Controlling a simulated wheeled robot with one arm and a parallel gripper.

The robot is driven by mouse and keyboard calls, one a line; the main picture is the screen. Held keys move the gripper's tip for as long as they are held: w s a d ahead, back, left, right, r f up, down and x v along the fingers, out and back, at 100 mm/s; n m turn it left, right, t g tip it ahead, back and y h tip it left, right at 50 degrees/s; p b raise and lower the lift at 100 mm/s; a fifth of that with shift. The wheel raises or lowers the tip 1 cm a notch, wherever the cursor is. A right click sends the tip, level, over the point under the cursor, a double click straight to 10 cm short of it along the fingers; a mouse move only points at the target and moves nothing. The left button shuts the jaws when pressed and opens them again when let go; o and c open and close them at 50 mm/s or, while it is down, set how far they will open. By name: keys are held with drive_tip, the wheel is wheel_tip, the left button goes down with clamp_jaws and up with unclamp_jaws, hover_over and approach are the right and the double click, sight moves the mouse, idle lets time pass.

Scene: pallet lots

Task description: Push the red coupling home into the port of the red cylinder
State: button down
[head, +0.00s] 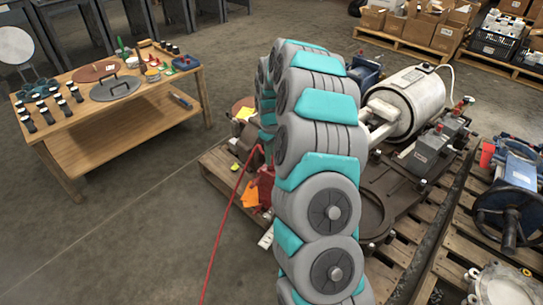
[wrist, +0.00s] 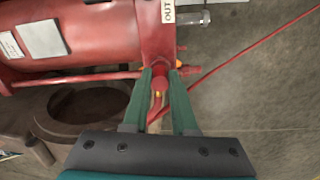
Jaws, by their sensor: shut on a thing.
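The red cylinder (wrist: 85,40) lies across the upper left of the wrist view, with pale plates on its side and an "OUT" label (wrist: 168,11) at its right end. My gripper (wrist: 161,78) points at the cylinder's right end with two green fingers. It is shut on the red coupling (wrist: 160,84), whose rounded red body shows between the fingers close to the cylinder's end. I cannot tell whether the coupling is seated, as the fingers and red parts hide the port. In the head view my arm hides the gripper and coupling; a red part (head: 266,186) shows beside the arm.
A thin red hose (head: 230,222) runs across the floor to the pallet; it also crosses the wrist view (wrist: 250,48). A silver fitting (wrist: 192,18) sticks out near the label. A wooden bench (head: 125,135) with tools stands left. The floor between is clear.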

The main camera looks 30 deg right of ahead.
drive_tip(key=shift+f, duration=0.25)
drive_tip(key=c, duration=0.6)
unclamp_jaws()
wheel_tip(320, 180, up, 7)
drive_tip(key=shift+r, duration=0.45)
